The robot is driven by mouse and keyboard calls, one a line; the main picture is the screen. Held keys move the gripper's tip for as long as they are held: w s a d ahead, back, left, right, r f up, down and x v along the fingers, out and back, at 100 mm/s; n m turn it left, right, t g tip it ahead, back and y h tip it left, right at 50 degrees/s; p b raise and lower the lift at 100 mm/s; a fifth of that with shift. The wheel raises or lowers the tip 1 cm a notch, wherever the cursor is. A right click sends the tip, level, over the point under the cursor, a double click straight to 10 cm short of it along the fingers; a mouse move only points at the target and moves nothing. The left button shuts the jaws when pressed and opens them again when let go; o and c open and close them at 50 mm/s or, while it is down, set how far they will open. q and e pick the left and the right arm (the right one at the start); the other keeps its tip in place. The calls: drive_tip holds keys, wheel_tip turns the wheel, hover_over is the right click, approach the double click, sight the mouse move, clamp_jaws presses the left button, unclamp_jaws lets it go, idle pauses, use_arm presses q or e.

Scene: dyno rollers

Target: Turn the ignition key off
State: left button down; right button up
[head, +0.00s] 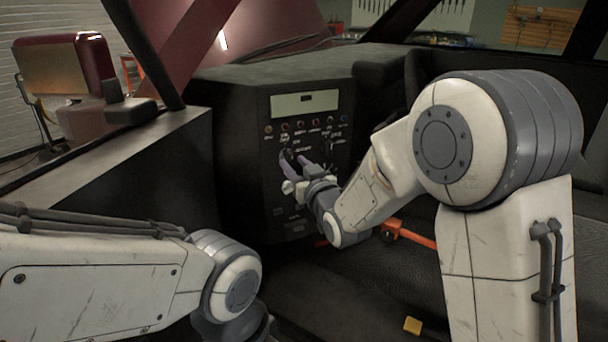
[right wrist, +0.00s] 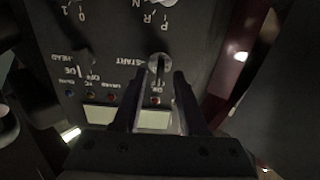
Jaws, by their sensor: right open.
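The ignition switch (right wrist: 158,62) shows in the right wrist view as a small light round with a dark upright key-like piece in it, beside the word START, in an upside-down picture. My right gripper (right wrist: 156,84) is open, with one dark finger on each side of the switch. Contact with the key cannot be told. In the head view, my right gripper (head: 294,171) is at the front of the dark control panel (head: 262,185). There the gripper partly covers the switch area, and the key cannot be made out. My left gripper is out of view; only its arm shows at lower left.
A row of small coloured lamps (head: 300,125) and a pale display (head: 305,104) sit on the panel above the gripper. An orange bar (head: 410,235) lies behind my right wrist. A yellow block (head: 412,325) lies lower down.

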drive_tip(key=v, duration=0.8)
